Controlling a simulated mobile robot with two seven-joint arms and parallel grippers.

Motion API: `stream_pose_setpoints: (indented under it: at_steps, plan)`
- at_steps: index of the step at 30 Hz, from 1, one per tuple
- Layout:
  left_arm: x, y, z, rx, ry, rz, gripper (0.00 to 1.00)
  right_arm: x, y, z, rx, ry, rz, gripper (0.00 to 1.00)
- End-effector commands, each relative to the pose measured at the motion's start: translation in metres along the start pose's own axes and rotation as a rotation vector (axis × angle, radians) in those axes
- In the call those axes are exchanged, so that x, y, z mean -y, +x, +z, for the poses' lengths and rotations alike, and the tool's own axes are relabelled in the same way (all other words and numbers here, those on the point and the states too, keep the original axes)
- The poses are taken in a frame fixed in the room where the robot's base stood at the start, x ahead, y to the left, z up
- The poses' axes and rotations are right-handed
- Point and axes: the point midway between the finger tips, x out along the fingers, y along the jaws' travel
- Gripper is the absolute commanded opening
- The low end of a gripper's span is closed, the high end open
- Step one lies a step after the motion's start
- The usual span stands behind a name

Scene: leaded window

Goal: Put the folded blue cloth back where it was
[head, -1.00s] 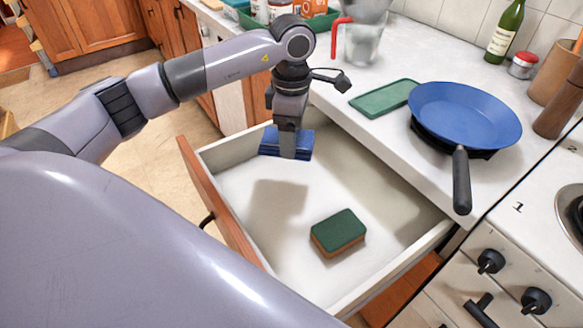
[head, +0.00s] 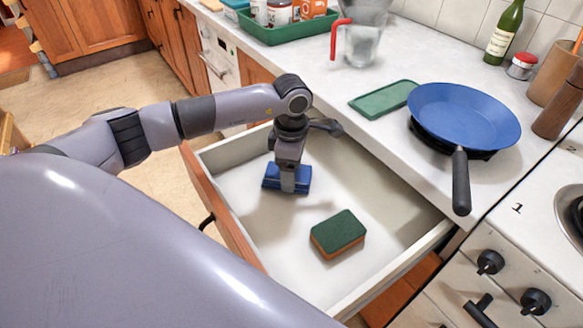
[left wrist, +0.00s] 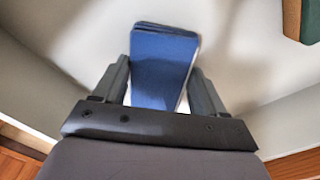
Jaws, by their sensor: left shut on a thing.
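The folded blue cloth (head: 272,178) is in my left gripper (head: 288,186), inside the open drawer (head: 232,222) in the head view. The left wrist view shows the cloth (left wrist: 162,68) between the two fingers of the gripper (left wrist: 160,85), which is shut on it. The cloth is low in the drawer, near its far left part. I cannot tell whether it touches the drawer floor. My right gripper is not in view.
A green and brown sponge (head: 338,234) lies on the drawer floor, to the right and nearer. The drawer floor between has free room. On the counter are a green mat (head: 383,99), a blue pan (head: 464,115), a jug (head: 362,42) and a green tray (head: 285,34).

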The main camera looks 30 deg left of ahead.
Motion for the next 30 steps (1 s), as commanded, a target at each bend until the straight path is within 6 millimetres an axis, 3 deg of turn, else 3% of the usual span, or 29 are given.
stream_pose_setpoints:
  at_steps: [2, 3, 5, 17, 20, 30]
  plan:
    - [0.000, 0.004, 0.000, 0.000, 0.000, 0.000, 0.47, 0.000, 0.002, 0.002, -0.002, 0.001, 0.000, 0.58]
    - [0.000, 0.003, 0.000, 0.000, 0.000, 0.000, 0.78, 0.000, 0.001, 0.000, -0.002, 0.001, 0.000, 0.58]
    - [0.000, 0.003, 0.000, 0.000, -0.001, 0.000, 0.97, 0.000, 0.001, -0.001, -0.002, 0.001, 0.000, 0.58]
    - [0.000, -0.003, 0.000, 0.000, -0.001, 0.000, 0.97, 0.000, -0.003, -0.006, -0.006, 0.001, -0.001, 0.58]
    - [-0.001, -0.016, 0.000, 0.002, 0.000, 0.004, 0.97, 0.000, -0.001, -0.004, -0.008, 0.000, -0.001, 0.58]
    - [-0.001, -0.089, 0.000, 0.003, 0.000, 0.005, 0.97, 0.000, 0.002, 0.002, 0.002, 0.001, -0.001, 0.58]
